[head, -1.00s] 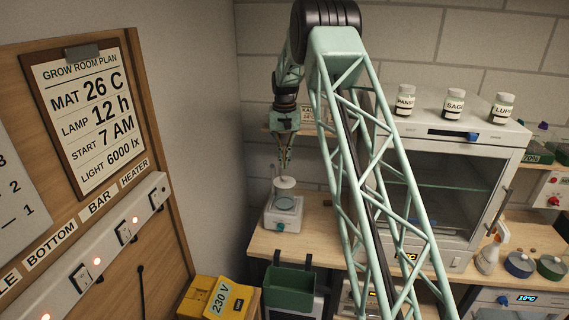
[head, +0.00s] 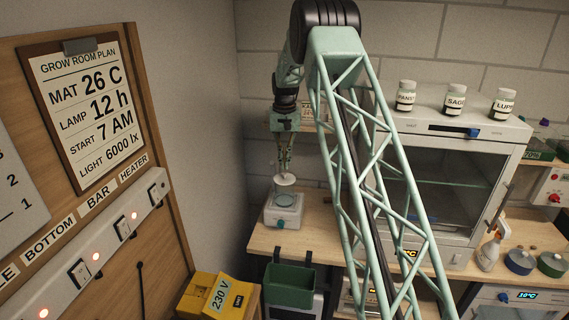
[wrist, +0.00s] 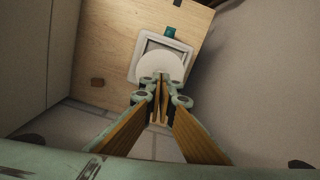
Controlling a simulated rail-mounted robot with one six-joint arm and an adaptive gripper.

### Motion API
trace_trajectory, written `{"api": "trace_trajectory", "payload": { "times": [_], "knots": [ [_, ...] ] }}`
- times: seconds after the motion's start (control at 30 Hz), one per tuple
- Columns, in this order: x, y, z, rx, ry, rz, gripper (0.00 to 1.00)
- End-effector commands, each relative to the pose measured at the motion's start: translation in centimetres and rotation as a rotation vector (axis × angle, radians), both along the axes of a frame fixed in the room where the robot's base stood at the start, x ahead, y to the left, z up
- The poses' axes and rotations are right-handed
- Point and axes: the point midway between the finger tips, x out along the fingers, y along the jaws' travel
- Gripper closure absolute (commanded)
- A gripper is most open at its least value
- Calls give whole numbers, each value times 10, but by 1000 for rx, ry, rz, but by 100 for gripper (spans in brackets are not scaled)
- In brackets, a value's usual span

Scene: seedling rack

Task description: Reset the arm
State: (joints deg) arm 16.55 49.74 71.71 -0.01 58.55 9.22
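My gripper (head: 284,168) points down over the white bench device at the back left. In the wrist view its fingers (wrist: 161,82) are nearly together, with their tips over a round white lid (wrist: 158,66). It looks shut on the lid's middle; the grip point itself is hidden. In the head view the lid (head: 285,180) is level, just above a clear glass vessel on the white device (head: 284,218). I cannot tell whether lid and glass touch.
The wooden bench (head: 330,242) is clear beside the device. A glass-door cabinet (head: 475,135) with several jars on top stands to the right. A green bin (head: 290,287) hangs at the bench front, near a yellow box (head: 212,292). A switch board (head: 85,265) is left.

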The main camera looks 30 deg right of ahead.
Motion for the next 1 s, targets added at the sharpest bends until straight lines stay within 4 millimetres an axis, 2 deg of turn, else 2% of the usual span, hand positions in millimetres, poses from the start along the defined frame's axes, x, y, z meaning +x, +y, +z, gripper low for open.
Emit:
{"api": "trace_trajectory", "payload": {
  "times": [1.0],
  "knots": [
    [0, 0, -19, 0, 0, 0, 100]
  ]
}}
